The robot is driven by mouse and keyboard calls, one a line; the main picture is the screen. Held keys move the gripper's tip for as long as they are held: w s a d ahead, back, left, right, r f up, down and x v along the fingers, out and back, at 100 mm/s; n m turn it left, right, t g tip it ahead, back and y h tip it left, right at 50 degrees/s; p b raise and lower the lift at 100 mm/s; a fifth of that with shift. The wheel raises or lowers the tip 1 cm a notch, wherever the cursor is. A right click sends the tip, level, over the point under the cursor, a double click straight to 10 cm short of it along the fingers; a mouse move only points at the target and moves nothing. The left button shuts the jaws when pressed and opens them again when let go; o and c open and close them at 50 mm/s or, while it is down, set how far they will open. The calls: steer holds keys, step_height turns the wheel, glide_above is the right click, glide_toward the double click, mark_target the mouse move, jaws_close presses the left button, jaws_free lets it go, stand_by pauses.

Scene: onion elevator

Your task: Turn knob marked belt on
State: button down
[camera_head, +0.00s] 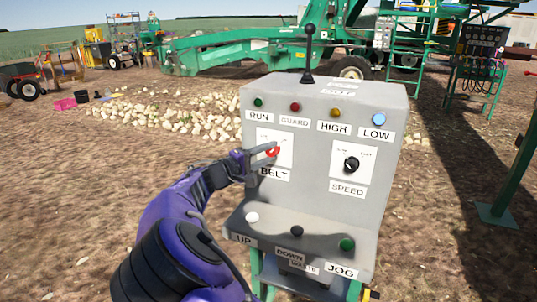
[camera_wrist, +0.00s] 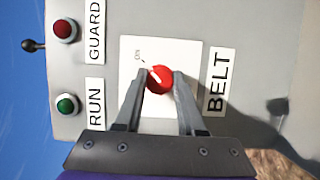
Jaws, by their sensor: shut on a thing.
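The red knob marked BELT (camera_head: 272,151) sits on a white plate on the left of the grey control panel (camera_head: 310,160). In the wrist view, which is turned sideways, the knob (camera_wrist: 161,80) lies between the two fingers. Its white pointer line is aimed up-left, toward the small ON mark (camera_wrist: 137,57). My gripper (camera_head: 266,153) reaches the knob from the left and is shut on it; the wrist view shows one finger on each side (camera_wrist: 160,88). The BELT label (camera_head: 274,174) is below the knob in the head view. My fingers hide part of the plate.
A black SPEED knob (camera_head: 351,164) is right of the belt knob. Lamps sit above, including the green RUN lamp (camera_head: 258,101). White UP (camera_head: 252,217), black (camera_head: 296,230) and green JOG (camera_head: 347,244) buttons are on the lower ledge. A black lever (camera_head: 308,50) rises from the top.

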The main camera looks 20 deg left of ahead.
steer(key=c, duration=0.5)
jaws_free()
steer(key=p+v, duration=0.1)
steer(key=v, duration=1.6)
steer(key=shift+s, duration=0.25)
